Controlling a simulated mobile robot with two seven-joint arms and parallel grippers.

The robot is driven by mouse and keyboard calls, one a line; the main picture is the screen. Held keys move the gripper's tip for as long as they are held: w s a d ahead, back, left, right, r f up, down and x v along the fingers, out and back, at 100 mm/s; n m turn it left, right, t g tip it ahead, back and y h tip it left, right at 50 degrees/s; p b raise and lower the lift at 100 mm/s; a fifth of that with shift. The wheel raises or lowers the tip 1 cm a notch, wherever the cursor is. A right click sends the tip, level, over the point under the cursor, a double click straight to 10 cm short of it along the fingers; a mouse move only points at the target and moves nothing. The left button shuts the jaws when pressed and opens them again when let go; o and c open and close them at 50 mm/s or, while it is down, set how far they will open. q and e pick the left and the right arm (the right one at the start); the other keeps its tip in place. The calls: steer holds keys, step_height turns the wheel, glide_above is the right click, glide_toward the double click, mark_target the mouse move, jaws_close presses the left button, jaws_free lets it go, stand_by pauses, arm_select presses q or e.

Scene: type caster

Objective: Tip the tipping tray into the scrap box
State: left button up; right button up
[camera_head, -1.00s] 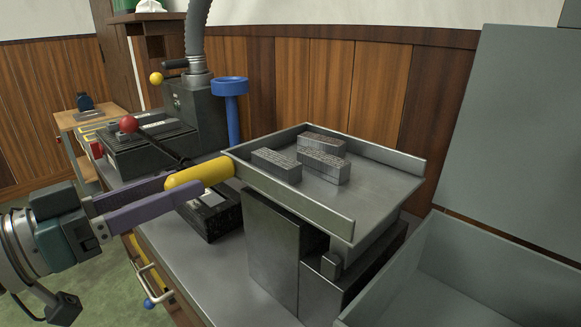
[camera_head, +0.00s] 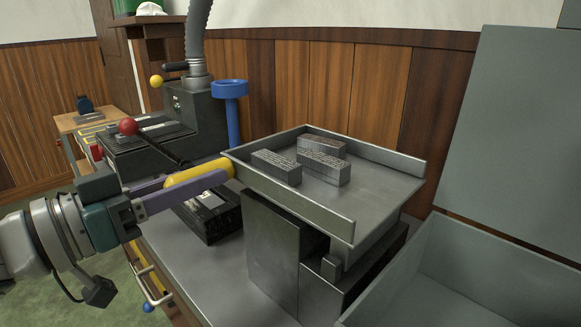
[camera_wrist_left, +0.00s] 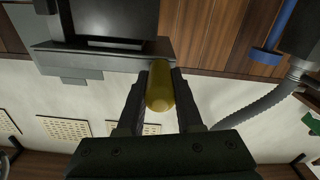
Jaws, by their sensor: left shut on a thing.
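The tipping tray (camera_head: 378,193) is a grey metal tray with raised side walls, standing on a dark block stand. Several metal type blocks (camera_head: 322,168) lie on it towards its back left. Its yellow handle (camera_head: 195,181) sticks out at the left. My left gripper (camera_head: 190,187) is shut on the handle; in the left wrist view the two fingers lie on either side of the yellow handle (camera_wrist_left: 160,88). The scrap box (camera_head: 480,262) is a grey open box at the lower right, beside the tray's right end. My right gripper is not in view.
A dark casting machine with a red-knobbed lever (camera_head: 128,127) stands behind the left arm. A blue funnel-topped post (camera_head: 232,105) rises behind the handle. A grey panel (camera_head: 520,135) stands upright behind the scrap box. The bench top (camera_head: 225,262) is bare at the front.

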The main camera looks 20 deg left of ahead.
arm_select(q)
jaws_close()
stand_by(0.8)
